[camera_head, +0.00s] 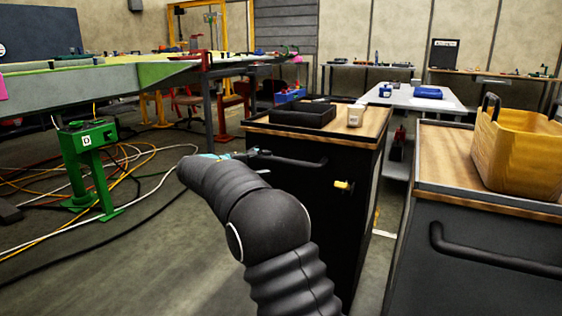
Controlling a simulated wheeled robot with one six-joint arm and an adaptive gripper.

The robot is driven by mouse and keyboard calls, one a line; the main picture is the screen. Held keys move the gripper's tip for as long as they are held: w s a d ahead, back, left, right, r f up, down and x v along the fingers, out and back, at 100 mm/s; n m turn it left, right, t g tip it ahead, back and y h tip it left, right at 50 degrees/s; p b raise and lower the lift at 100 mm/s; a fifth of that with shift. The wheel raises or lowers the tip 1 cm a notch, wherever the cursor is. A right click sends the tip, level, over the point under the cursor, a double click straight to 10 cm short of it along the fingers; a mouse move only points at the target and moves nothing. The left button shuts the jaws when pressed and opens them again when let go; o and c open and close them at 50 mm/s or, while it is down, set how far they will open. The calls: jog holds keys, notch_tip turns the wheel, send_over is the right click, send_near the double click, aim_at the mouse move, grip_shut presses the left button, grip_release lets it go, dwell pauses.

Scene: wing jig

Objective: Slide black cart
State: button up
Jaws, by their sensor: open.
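The black cart (330,215) stands right of centre, with dark sides and a wood-coloured top. Its black bar handle (295,162) runs along the upper part of the side facing me. My arm reaches up from the bottom centre. My gripper (247,154) is small in the view, by the left end of this handle. It looks open, and part of it is hidden behind my wrist. I cannot tell whether its fingers are around the handle or beside it. A yellow part (343,185) sticks out of the cart's side below the handle.
A black tray (291,116) and a small beige cup (355,115) sit on the cart. A second dark cart (470,262) with a yellow crate (520,150) stands close on the right. Left are a green stand (88,160), the wing (75,84) and loose floor cables (125,185).

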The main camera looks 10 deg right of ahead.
aim_at(278, 161)
jog(key=x, duration=0.7)
jog(key=shift+w+d+p, duration=0.1)
jog(key=shift+d+p, duration=0.1)
jog(key=shift+p, duration=0.1)
grip_shut()
